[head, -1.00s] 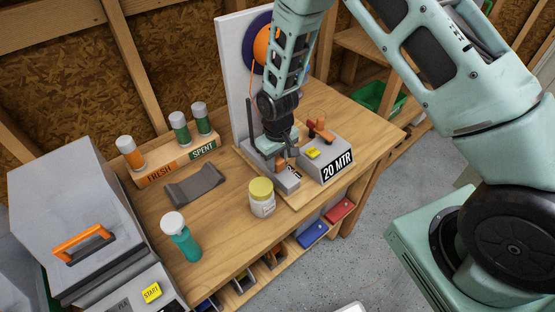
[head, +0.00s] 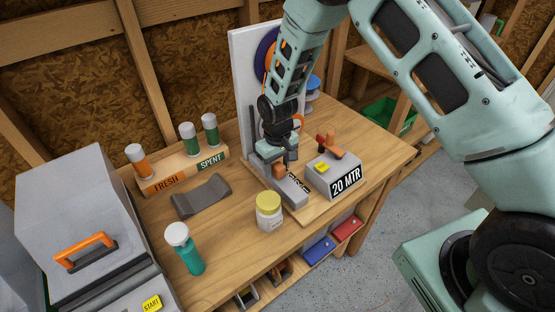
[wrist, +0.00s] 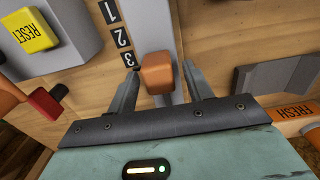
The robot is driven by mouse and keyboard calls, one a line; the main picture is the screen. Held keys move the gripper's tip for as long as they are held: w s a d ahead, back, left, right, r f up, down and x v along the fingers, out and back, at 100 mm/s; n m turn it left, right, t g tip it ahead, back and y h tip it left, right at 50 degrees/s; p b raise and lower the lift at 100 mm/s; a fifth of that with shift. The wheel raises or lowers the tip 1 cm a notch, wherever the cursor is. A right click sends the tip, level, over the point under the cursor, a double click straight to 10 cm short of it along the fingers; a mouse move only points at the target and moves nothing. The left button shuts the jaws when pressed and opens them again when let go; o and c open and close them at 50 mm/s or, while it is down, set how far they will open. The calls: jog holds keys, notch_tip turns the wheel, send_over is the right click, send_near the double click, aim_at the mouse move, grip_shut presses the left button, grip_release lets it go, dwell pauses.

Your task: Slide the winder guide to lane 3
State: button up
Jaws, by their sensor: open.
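The winder guide's orange knob (wrist: 157,72) stands on a grey rail (head: 293,192), beside the lane number strip (wrist: 120,36). In the wrist view it is next to the number 3, a little lower in the picture. The numbers 1 and 2 lie farther up. My gripper (wrist: 160,88) is open, with one finger on each side of the knob and visible gaps between. In the head view my gripper (head: 279,163) is low over the rail, and the knob shows just below it (head: 279,171).
A grey 20 MTR box (head: 346,182) with a yellow RESET button (wrist: 30,30) and an orange-and-red handle stands right of the rail. A yellow-lidded jar (head: 269,214) stands close in front. A tall white panel (head: 243,80) rises behind. A grey cradle (head: 201,196) lies left.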

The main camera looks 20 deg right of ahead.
aim_at(278, 164)
notch_tip(278, 164, up, 17)
jog(key=b, duration=0.4)
jog(key=shift+r, duration=0.2)
jog(key=s+a+r+n, duration=0.1)
jog(key=s+a+r, duration=0.15)
jog(key=s, duration=0.55)
jog(key=s+a+r+n, duration=0.1)
jog(key=s+a, duration=0.3)
jog(key=s, duration=0.3)
jog(key=s+d+n+b, duration=0.1)
jog(key=s+n, duration=0.1)
jog(key=s, duration=1.3)
jog(key=shift+s+d+f+y, duration=0.2)
jog(key=shift+f+y, duration=0.1)
jog(key=shift+f, duration=0.1)
